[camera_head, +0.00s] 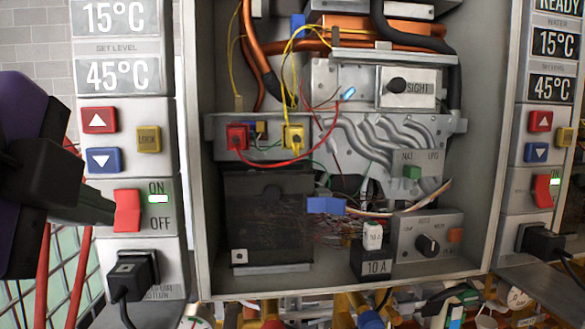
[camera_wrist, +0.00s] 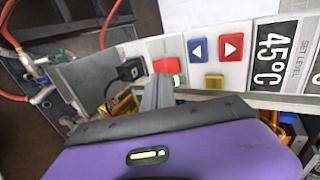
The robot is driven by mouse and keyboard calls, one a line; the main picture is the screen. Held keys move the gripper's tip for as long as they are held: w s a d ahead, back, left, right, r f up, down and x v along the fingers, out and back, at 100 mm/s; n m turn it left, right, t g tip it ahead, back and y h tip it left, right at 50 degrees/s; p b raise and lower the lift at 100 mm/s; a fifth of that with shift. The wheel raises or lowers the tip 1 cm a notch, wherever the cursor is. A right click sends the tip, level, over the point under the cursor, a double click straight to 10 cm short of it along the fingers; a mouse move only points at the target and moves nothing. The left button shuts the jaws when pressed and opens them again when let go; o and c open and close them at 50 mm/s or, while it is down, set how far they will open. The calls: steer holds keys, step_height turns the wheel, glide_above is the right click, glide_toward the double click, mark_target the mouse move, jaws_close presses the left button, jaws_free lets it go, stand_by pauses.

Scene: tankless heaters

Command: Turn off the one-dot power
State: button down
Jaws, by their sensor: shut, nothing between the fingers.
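A red rocker power switch (camera_head: 127,211) is on the left heater's panel, between ON and OFF labels, with a green-white light lit beside ON. It also shows in the wrist view (camera_wrist: 164,66), with the green light by it. My gripper (camera_head: 108,212) is shut and empty, its tips at the left edge of this switch; I cannot tell whether they touch. In the wrist view my gripper's fingers (camera_wrist: 158,92) are together just below the switch. A second red switch (camera_head: 542,191), also with a lit green light, is on the right panel. I can make out no dot marks.
Above the left switch are a red up button (camera_head: 99,120), a blue down button (camera_head: 103,160) and a yellow button (camera_head: 149,139). A black plug (camera_head: 131,275) with a cord sits below. The open metal cabinet (camera_head: 197,240) with wires stands to the right.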

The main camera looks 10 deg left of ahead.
mark_target(129, 222)
steer(key=shift+p+x, duration=0.4)
steer(key=shift+x, duration=1.8)
steer(key=shift+f, duration=0.1)
steer(key=b, duration=0.2)
steer(key=f+t+b, duration=0.1)
steer(key=b, duration=0.1)
steer(key=shift+w+f+t, duration=0.25)
steer(key=shift+t, duration=0.05)
steer(key=shift+r+y, duration=0.3)
steer(key=shift+r, duration=0.15)
